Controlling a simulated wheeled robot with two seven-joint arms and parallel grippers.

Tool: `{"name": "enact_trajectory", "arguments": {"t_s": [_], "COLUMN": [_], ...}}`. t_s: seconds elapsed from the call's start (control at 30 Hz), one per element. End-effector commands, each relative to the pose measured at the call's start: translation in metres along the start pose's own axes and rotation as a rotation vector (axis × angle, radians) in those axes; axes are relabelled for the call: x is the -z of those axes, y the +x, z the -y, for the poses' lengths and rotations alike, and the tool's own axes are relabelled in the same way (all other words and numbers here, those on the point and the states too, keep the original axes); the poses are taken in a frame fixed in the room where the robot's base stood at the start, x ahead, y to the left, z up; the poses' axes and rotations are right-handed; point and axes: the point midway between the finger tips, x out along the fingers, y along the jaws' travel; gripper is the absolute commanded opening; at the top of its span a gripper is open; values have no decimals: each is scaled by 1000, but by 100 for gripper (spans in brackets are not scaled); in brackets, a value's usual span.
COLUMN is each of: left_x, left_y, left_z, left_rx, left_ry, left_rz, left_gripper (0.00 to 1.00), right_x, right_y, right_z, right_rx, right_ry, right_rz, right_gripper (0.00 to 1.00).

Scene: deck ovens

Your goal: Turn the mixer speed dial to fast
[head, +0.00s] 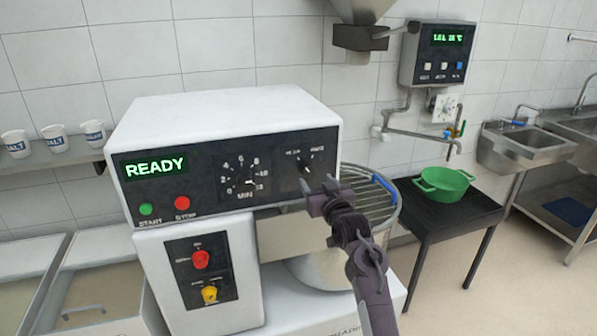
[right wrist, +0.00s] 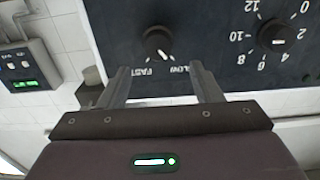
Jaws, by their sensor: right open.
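The mixer speed dial (head: 306,186) is a small black knob at the right of the mixer's dark front panel. In the right wrist view the dial (right wrist: 157,42) shows upside down, with FAST and SLOW printed beside it. Its white mark points towards the labels, seemingly nearer SLOW. My right gripper (head: 319,192) is just in front of and below the dial, partly covering it in the head view. In the right wrist view my right gripper (right wrist: 163,76) is open, its fingers apart and short of the knob, with nothing between them. My left gripper is not in view.
A timer dial (head: 245,182) sits left of the speed dial. Green START (head: 145,209) and red STOP (head: 182,203) buttons are below a READY display (head: 155,167). The wire-guarded bowl (head: 371,200) is behind my right arm. A green colander (head: 442,184) stands on a black table at the right.

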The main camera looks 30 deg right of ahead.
Motion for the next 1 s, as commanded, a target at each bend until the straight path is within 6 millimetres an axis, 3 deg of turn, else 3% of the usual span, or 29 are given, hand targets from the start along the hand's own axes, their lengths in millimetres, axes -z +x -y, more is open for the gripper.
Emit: {"name": "enact_trajectory", "arguments": {"t_s": [0.2, 0.4, 0.87, 1.0], "left_x": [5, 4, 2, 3], "left_y": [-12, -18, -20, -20], "left_z": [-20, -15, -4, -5], "left_rx": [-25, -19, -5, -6], "left_ry": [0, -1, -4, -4], "left_rz": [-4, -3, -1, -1], "left_gripper": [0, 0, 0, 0], "right_x": [3, 1, -1, -1], "right_y": [34, 58, 69, 69], "right_z": [0, 0, 1, 1], "right_rx": [1, 1, 1, 1], "right_ry": [1, 0, -1, -1], "right_rz": [1, 1, 2, 2], "right_gripper": [59, 59, 59, 40]}}
